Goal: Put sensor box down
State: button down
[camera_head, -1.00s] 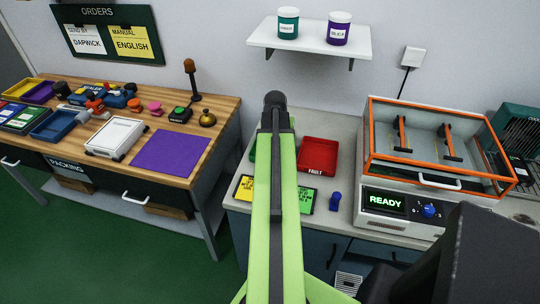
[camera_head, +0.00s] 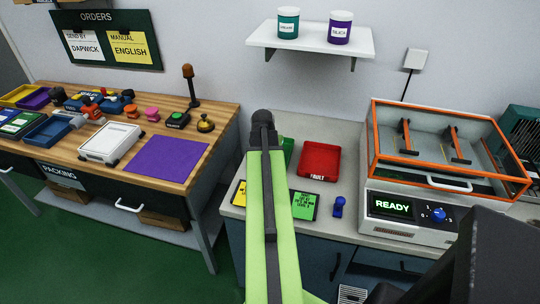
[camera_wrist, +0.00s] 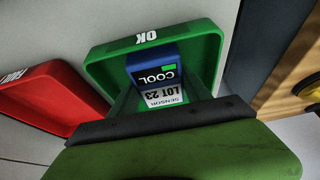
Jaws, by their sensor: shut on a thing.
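The sensor box is blue and white (camera_wrist: 152,66), with "COOL" and "LOT 23" labels, and shows in the wrist view. My gripper (camera_wrist: 160,95) is shut on it, with a dark finger on each side. The box is over or inside the green tray marked OK (camera_wrist: 98,72); I cannot tell whether it touches the tray floor. In the head view a small part of the green tray (camera_head: 288,148) shows beside my arm. My gripper and the box are hidden behind the arm there.
The red FAULT tray (camera_head: 320,161) stands beside the green one. Yellow and green cards (camera_head: 304,205) and a blue item (camera_head: 339,207) lie in front. An orange-framed tester reading READY (camera_head: 440,165) stands right. The packing bench (camera_head: 215,125) is left, across a gap.

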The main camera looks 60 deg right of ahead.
jog(key=shift+c, duration=2.4)
grip_release()
jog(key=shift+f, duration=0.1)
jog(key=shift+r+p, duration=0.3)
jog(key=p+v, duration=1)
jog(key=v, duration=0.1)
jog(key=shift+a+r+p, duration=0.25)
jog(key=shift+r+p, duration=0.1)
jog(key=shift+p, duration=0.05)
jog(key=shift+s, duration=0.1)
